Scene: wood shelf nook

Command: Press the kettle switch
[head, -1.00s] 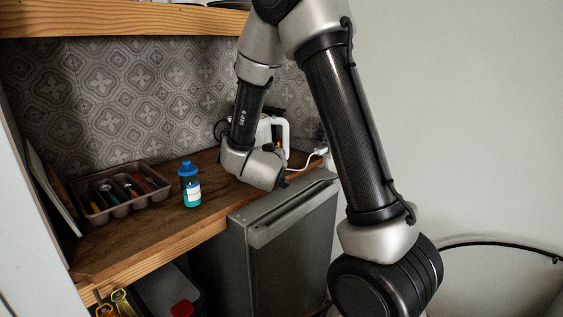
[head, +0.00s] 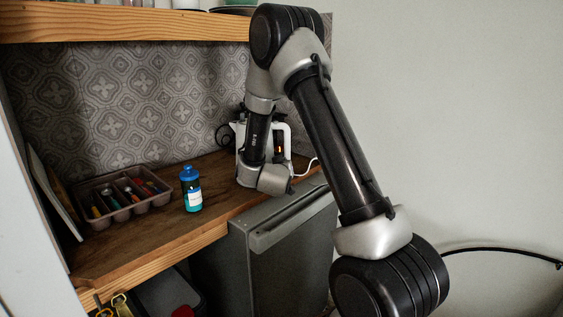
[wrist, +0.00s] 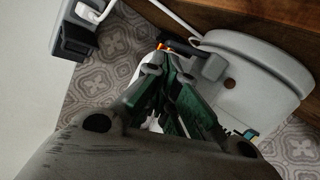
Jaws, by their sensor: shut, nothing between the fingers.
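The white kettle (head: 287,139) stands at the right end of the wooden counter, partly hidden behind my arm. A small orange light (head: 279,150) glows on its dark side strip. In the wrist view, a white rounded body (wrist: 262,62), likely part of the kettle, lies right of my fingers. In the head view my wrist hides the fingers.
A blue bottle (head: 191,188) and a cutlery tray (head: 158,199) stand on the counter (head: 140,244) to the left. A grey cabinet (head: 290,245) stands in front below. A socket box (wrist: 75,36) with a white plug is on the wall. A wooden shelf (head: 120,24) hangs above.

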